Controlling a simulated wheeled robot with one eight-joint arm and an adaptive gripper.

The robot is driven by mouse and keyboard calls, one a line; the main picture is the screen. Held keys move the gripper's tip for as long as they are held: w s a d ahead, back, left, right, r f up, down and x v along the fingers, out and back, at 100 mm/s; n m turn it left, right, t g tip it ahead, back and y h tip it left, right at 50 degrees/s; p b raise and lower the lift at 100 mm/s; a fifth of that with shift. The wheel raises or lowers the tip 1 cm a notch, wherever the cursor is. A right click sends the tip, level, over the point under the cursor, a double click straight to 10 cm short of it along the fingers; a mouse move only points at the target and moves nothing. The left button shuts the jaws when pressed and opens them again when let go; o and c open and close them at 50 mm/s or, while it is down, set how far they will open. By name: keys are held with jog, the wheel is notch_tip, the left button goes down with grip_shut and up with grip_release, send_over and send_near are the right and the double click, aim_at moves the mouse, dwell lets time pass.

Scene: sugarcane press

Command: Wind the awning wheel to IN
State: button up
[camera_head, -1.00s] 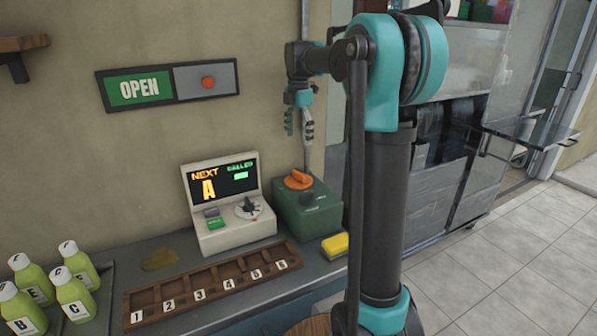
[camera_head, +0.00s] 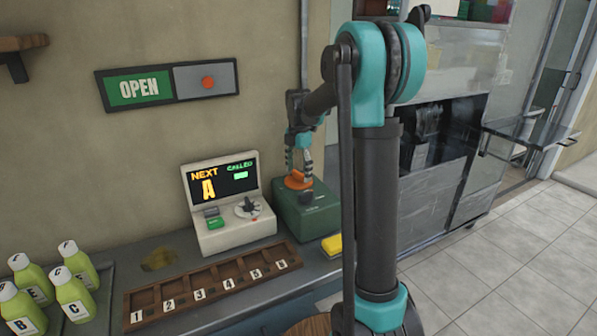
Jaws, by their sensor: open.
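The orange wheel (camera_head: 298,181) sits on top of the green box (camera_head: 309,214) at the right end of the counter, against the wall. I take it to be the awning wheel; no IN marking is readable on it. My gripper (camera_head: 299,170) points down with its fingers spread, one on either side over the orange wheel. The fingertips are at about the wheel's height; whether they touch it I cannot tell. The gripper hides part of the wheel's top and the box's back.
A queue console (camera_head: 229,240) with a lit screen stands left of the green box. A numbered wooden rack (camera_head: 210,284), a yellow sponge (camera_head: 332,245) and several green bottles (camera_head: 73,296) are on the counter. An OPEN sign (camera_head: 139,88) hangs on the wall above.

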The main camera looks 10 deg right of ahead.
jog(key=shift+c, duration=0.4)
jog(key=c, duration=1.1)
